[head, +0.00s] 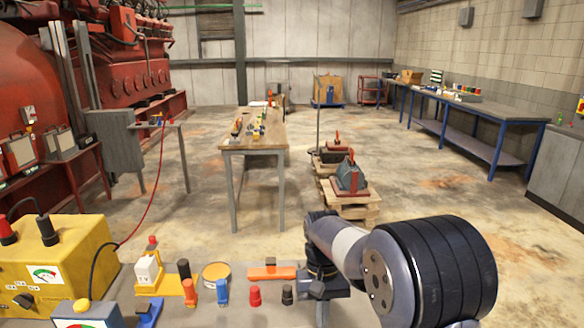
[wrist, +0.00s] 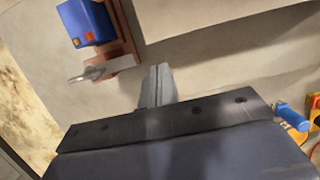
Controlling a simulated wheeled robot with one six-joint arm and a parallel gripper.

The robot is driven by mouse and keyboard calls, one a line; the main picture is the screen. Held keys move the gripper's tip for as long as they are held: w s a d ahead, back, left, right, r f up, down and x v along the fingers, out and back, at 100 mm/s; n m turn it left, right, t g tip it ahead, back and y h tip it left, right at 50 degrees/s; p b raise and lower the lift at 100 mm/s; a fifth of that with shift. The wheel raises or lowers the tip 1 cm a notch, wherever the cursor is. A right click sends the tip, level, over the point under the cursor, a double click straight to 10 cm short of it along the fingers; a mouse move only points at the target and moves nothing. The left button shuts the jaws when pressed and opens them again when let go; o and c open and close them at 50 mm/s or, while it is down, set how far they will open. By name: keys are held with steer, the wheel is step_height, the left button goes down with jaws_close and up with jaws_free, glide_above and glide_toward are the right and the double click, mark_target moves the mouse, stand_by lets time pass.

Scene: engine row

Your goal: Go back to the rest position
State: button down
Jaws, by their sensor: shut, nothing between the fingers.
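My gripper shows in the wrist view (wrist: 158,85) with its two grey fingers together and nothing between them. In the head view my arm reaches in from the lower right and bends down over the near bench top (head: 215,300). The gripper end there is partly hidden by my own arm links. An orange bar-shaped part (head: 271,272) lies on the bench just left of my wrist. In the wrist view a blue block (wrist: 87,22) on a brownish-orange base lies at the upper left, apart from the fingers.
A wooden table (head: 255,143), a pallet (head: 350,200) and a blue workbench (head: 480,110) stand beyond. Open floor lies between.

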steer(key=x, duration=0.8)
steer(key=shift+p, duration=0.4)
steer(key=shift+s, duration=0.1)
steer(key=shift+r, duration=0.15)
steer(key=b+v, duration=0.1)
steer(key=v, duration=0.9)
steer(key=p+x, duration=0.1)
steer(key=x, duration=1)
steer(key=w+a+p, duration=0.1)
steer(key=w+p, duration=0.2)
steer(key=w, duration=1.6)
steer(key=w+b+v, duration=0.1)
steer(key=b+v, duration=0.1)
steer(key=v, duration=0.7)
steer(key=shift+a, duration=0.1)
